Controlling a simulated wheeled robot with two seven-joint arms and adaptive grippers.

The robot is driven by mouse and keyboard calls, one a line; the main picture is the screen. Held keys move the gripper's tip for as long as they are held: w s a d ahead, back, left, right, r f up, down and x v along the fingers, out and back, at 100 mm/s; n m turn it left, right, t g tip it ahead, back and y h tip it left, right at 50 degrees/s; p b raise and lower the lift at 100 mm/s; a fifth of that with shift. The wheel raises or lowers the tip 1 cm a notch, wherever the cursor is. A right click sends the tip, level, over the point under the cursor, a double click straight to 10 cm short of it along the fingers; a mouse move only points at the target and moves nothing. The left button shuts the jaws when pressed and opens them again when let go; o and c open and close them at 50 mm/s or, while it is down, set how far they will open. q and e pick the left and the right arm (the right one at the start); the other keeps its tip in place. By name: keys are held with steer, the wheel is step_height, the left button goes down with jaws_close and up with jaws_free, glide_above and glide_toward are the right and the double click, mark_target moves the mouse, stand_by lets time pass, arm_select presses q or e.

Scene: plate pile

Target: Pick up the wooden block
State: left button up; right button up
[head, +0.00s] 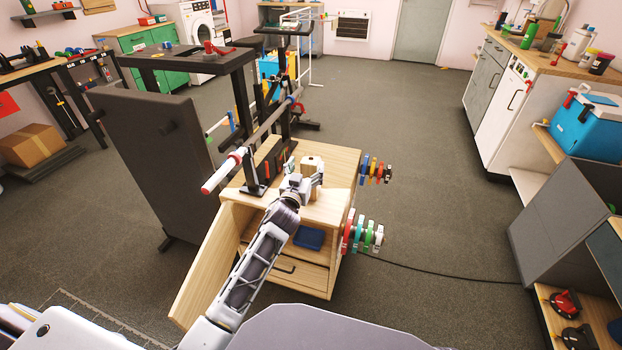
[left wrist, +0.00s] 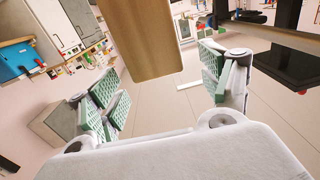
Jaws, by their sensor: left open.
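The wooden block (head: 312,165) is pale and stands on top of a small wooden cabinet (head: 343,165), just beyond my left gripper (head: 307,181) in the head view. The gripper partly covers its lower part. In the left wrist view the block (left wrist: 140,38) comes down from the top edge, between the directions of the two green-padded fingers. My left gripper (left wrist: 158,82) is open there, with a clear gap between its pads and nothing held. Contact between pads and block cannot be told. My right gripper is not in view.
A black rack with a long bar (head: 265,128) stands left of the block on the cabinet. The cabinet's door (head: 212,265) hangs open, and a blue item (head: 309,238) sits inside. The floor to the right is mostly clear.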

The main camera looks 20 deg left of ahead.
mark_target(310, 161)
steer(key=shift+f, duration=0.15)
arm_select(q)
steer(key=shift+w, duration=0.7)
steer(key=shift+w+d+b, duration=0.15)
steer(key=shift+w+b, duration=0.35)
steer(key=shift+w, duration=1.4)
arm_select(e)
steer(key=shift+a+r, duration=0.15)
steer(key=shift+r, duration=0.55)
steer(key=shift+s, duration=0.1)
